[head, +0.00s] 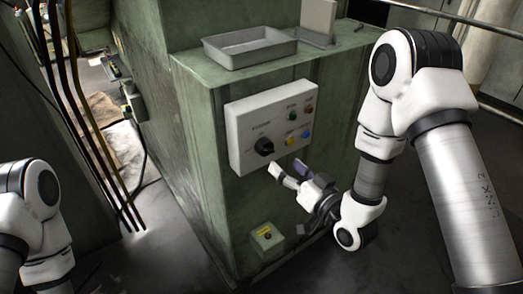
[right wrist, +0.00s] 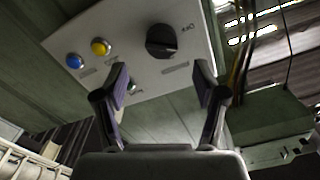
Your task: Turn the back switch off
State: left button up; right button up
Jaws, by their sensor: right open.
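A pale control box (head: 270,125) is fixed to the side of the green machine. It carries a black rotary knob (head: 264,147) at its lower left, which also shows in the right wrist view (right wrist: 161,40). I cannot tell from a label whether this knob is the back switch. My right gripper (head: 286,166) is open and empty, just below and right of the knob in the head view. In the right wrist view its fingers (right wrist: 162,76) are spread, with the knob beyond and between them, apart from both. My left gripper is out of view.
Several coloured buttons (head: 298,136) sit right of the knob. Dark cables (head: 85,120) hang at the left.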

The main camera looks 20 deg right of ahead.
aim_at(269, 151)
jog(key=x, duration=0.6)
jog(key=shift+w+a+r+p, duration=0.25)
jog(key=shift+w+p, duration=0.1)
jog(key=shift+w+a+r+m+p, duration=0.15)
jog(key=shift+w+m+p, duration=0.2)
jog(key=shift+m+p, duration=0.3)
jog(key=shift+m, duration=1.05)
jog(key=m, duration=0.3)
jog(key=shift+s+f+m+p, duration=0.15)
jog(key=shift+f+m+p, duration=0.05)
jog(key=shift+m+p, duration=0.2)
grip_shut()
jog(key=shift+f+n+b, duration=0.2)
jog(key=shift+n+b, duration=0.4)
jog(key=shift+n, duration=1.4)
jog(key=shift+n+b, duration=0.6)
jog(key=shift+r+n, duration=0.1)
jog(key=shift+n, duration=0.9)
grip_release()
